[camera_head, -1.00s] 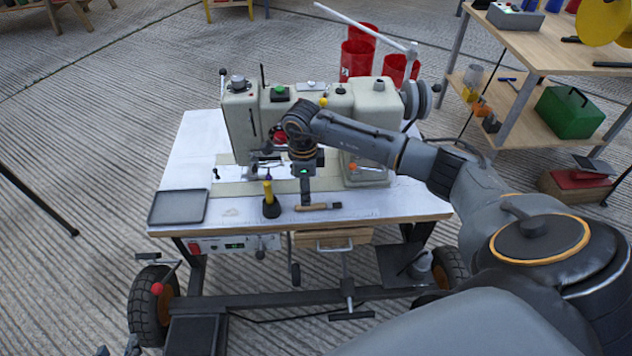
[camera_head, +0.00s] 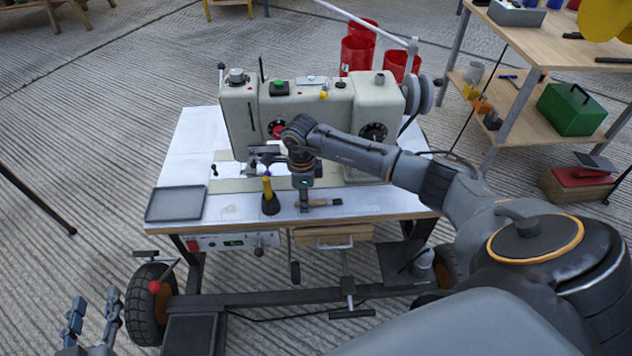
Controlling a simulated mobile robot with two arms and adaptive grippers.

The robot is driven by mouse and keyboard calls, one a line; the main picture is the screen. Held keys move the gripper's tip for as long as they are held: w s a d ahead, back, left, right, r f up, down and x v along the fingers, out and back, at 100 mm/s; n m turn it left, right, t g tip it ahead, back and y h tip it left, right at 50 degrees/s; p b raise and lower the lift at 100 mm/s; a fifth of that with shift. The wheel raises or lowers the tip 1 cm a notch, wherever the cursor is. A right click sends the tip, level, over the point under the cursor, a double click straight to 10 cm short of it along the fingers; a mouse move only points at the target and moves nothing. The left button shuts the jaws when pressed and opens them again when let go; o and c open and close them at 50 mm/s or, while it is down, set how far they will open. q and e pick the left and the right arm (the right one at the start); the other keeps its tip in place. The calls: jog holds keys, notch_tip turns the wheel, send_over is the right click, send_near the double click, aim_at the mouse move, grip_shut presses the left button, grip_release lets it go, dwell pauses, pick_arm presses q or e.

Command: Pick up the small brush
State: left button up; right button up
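The small brush (camera_head: 325,202) has a wooden handle and a dark end. It lies near the front edge of the white-topped table (camera_head: 218,205), its dark end pointing right. My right gripper (camera_head: 303,206) points down at the left part of the handle and hides it. Its fingers are seen edge-on, so I cannot tell whether they have closed on the handle. The brush looks level and at about table height. My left gripper (camera_head: 92,318) is at the lower left, beside the table and far from the brush, with its fingers apart and empty.
A dark bottle with a yellow top (camera_head: 269,196) stands just left of my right gripper. A grey tray (camera_head: 175,203) lies at the table's left. A large sewing machine (camera_head: 330,100) stands behind the brush. A wheel (camera_head: 148,305) is near my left gripper.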

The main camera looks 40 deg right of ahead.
grip_shut()
jog(key=shift+r, duration=0.15)
